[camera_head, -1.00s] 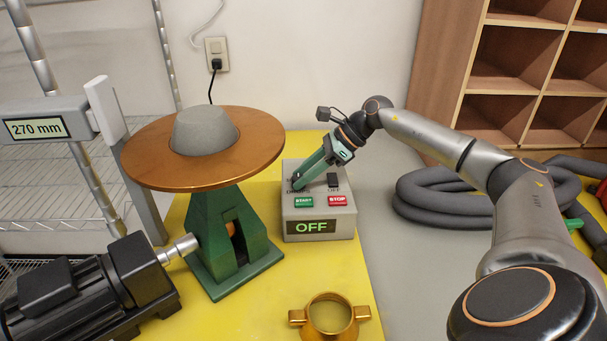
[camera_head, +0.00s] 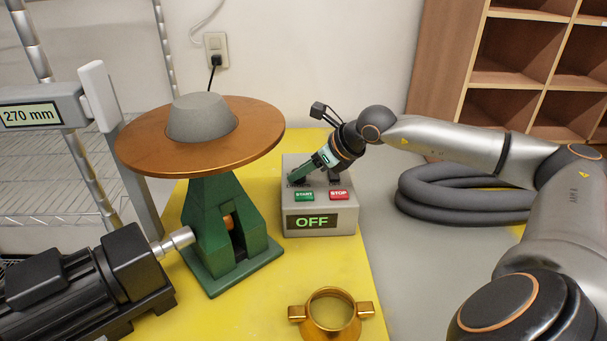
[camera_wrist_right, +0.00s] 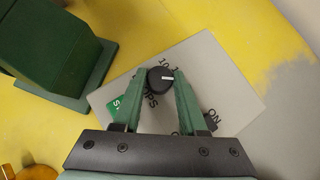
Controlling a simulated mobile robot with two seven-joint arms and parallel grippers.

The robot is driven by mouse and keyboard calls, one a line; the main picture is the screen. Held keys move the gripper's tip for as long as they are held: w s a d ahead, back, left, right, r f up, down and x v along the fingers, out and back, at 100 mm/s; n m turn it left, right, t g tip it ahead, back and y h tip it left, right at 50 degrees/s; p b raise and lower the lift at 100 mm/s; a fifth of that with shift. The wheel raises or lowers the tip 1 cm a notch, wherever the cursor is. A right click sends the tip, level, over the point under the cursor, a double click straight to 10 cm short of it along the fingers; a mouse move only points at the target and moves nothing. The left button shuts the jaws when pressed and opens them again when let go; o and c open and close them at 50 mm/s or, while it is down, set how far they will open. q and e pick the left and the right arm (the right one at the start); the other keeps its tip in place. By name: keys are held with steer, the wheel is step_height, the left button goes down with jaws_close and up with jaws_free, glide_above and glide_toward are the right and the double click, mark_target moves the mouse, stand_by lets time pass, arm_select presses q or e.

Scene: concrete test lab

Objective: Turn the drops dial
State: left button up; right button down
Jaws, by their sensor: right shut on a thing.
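The drops dial (camera_wrist_right: 161,80) is a round black knob with a white pointer line, on top of the grey control box (camera_head: 341,219). In the right wrist view its line points right, and numbers and part of its label show around it. My right gripper (camera_wrist_right: 163,76) is shut on the dial, one green finger on each side. In the head view the gripper (camera_head: 298,178) comes down at a slant from the right and hides the dial. The box has a green START button (camera_head: 304,195), a red STOP button (camera_head: 339,194) and a display (camera_head: 312,221) reading OFF. My left gripper is out of view.
A green stand (camera_head: 230,232) with a wide copper-brown disc (camera_head: 140,149) stands left of the box. A black motor (camera_head: 85,280) is at the lower left, a brass ring (camera_head: 331,327) at the front. Grey hose coils (camera_head: 425,200) lie at right. A 270 mm readout (camera_head: 28,114) stands far left.

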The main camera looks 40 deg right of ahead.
steer(key=shift+a+f+m+h+b, duration=0.1)
steer(key=shift+m+h+b, duration=0.45)
steer(key=shift+b, duration=0.2)
steer(key=shift+m, duration=0.25)
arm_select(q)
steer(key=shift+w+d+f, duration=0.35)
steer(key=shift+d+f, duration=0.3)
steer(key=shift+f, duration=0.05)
arm_select(e)
steer(key=shift+c, duration=2.3)
jaws_free()
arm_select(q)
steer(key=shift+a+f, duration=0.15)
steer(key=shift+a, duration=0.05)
